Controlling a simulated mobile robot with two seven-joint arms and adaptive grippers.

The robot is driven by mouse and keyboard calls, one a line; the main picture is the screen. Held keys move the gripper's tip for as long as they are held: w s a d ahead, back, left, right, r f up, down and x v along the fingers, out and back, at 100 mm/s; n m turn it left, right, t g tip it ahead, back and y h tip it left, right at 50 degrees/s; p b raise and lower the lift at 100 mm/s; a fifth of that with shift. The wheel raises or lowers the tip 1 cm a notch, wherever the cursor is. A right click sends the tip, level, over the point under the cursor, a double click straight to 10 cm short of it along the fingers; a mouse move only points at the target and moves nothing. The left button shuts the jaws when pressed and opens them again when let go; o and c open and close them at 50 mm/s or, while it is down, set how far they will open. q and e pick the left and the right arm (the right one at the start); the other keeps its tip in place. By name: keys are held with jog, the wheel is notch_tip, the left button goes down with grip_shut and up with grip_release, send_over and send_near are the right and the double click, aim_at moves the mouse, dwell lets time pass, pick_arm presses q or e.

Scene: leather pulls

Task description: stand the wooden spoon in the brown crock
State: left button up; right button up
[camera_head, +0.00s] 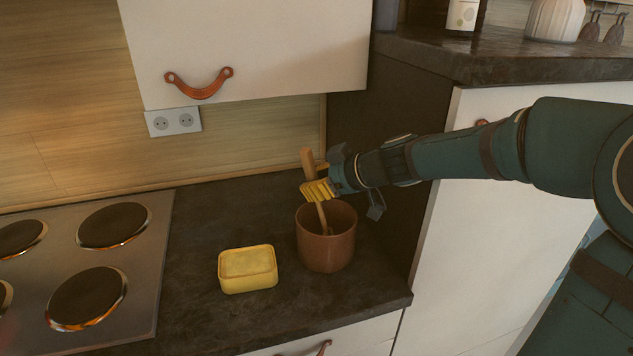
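The brown crock (328,254) stands upright on the dark counter, near its right end. The wooden spoon (308,160) is tilted, its upper end leaning left above the crock. Its lower part passes down into the crock's mouth, where its end is hidden by the wall. My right gripper (317,189) comes in from the right, above the crock's rim, with its yellow fingers closed around the spoon's shaft. My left gripper does not show.
A yellow dish (247,269) sits on the counter left of the crock. A hob (150,262) with several round plates lies further left. A white wall cupboard (270,60) hangs above. A tall cabinet (490,230) with a raised stone top (500,57) stands right.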

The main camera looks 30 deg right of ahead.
jog(key=shift+o, duration=0.8)
notch_tip(320, 180, up, 10)
jog(key=shift+r, duration=0.1)
jog(key=shift+r+p, duration=0.55)
jog(key=shift+r, duration=0.9)
jog(key=shift+f, duration=0.1)
